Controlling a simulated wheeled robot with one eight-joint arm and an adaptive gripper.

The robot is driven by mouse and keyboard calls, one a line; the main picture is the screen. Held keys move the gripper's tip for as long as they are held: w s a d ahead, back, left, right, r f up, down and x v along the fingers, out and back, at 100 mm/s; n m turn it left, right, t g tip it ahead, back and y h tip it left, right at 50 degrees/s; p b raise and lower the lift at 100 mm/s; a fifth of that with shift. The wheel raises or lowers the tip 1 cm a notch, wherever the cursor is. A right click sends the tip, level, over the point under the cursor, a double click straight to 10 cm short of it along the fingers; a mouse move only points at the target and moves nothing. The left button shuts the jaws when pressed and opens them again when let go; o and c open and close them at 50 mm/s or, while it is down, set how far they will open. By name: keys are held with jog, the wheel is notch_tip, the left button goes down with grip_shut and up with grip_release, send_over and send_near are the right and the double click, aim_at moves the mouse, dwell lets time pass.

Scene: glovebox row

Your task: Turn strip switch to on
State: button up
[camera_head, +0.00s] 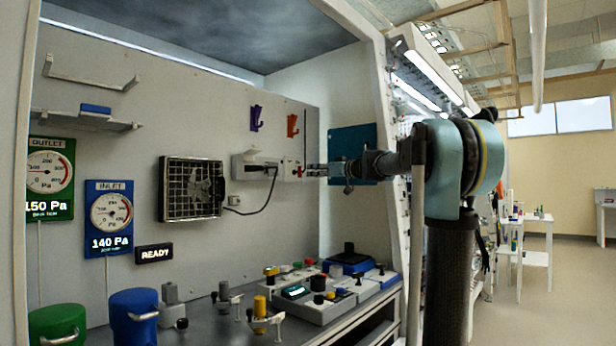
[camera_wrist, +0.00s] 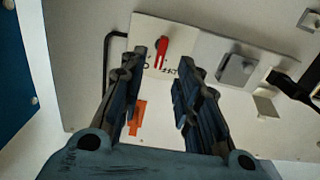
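The strip switch is a small red lever (camera_wrist: 161,48) on a white plate (camera_wrist: 148,28), seen at the top middle of the wrist view. Dark lettering on the plate is partly hidden by my fingers. In the head view the white switch plate (camera_head: 289,172) is on the back wall at the right end of the strip. My gripper (camera_wrist: 163,70) is open, with one finger on each side of the red lever in the picture and nothing held. I cannot tell whether the fingers reach the lever. In the head view my gripper (camera_head: 313,170) points left at the plate.
A plug with a black cable (camera_head: 270,190) sits left of the switch plate. Orange (camera_head: 292,125) and purple (camera_head: 256,117) hooks are above. A fan-like grille (camera_head: 190,188) hangs further left. Instruments (camera_head: 318,298) stand on the bench below.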

jog(key=shift+v, duration=2.65)
